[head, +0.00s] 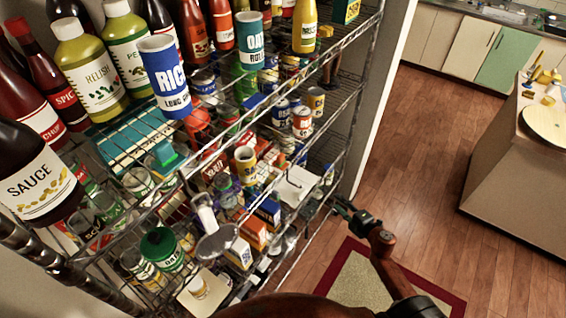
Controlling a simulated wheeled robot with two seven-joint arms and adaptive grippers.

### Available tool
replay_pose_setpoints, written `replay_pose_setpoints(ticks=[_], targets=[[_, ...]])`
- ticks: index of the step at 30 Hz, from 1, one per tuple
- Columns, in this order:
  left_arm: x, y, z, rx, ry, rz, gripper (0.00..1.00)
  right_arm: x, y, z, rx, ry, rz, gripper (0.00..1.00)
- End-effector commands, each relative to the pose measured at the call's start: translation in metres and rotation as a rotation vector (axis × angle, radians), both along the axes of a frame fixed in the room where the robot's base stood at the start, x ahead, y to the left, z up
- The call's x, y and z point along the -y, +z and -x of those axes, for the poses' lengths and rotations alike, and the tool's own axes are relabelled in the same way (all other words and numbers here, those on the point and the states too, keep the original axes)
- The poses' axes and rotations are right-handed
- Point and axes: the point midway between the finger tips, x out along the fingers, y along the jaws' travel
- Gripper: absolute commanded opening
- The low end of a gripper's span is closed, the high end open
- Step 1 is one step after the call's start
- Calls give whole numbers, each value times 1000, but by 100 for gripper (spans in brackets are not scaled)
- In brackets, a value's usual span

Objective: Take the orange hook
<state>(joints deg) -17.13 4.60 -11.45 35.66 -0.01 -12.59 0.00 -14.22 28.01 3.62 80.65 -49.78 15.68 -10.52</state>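I cannot make out the orange hook for certain. My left gripper is not in view.
The wire rack (345,38) is crowded with sauce bottles, a blue rice can (165,78), a teal oats can (250,40), jars and boxes. A rug (357,277) lies on the wood floor (420,130), which is open to the right. A counter (510,165) stands beyond.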

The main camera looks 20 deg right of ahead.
Motion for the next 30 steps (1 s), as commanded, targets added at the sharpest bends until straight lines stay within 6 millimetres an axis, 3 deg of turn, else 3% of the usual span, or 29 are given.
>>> replay_pose_setpoints(ticks=[1, 7, 11, 15, 18, 21, 25, 30], targets=[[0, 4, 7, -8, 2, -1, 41, -6, 35, -9, 43, 54, 64, 36], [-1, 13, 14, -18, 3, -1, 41, -47, 156, -28, 196, 278, 367, 36], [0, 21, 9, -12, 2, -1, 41, -85, 231, -26, 292, 433, 610, 36], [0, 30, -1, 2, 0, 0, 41, -132, 301, -12, 385, 602, 922, 36], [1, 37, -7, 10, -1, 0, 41, -162, 337, 4, 432, 710, 1151, 36], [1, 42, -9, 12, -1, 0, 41, -183, 359, 18, 461, 787, 1350, 36], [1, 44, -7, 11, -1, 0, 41, -196, 372, 29, 474, 838, 1502, 36], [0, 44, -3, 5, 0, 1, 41, -201, 374, 29, 477, 852, 1550, 36]])
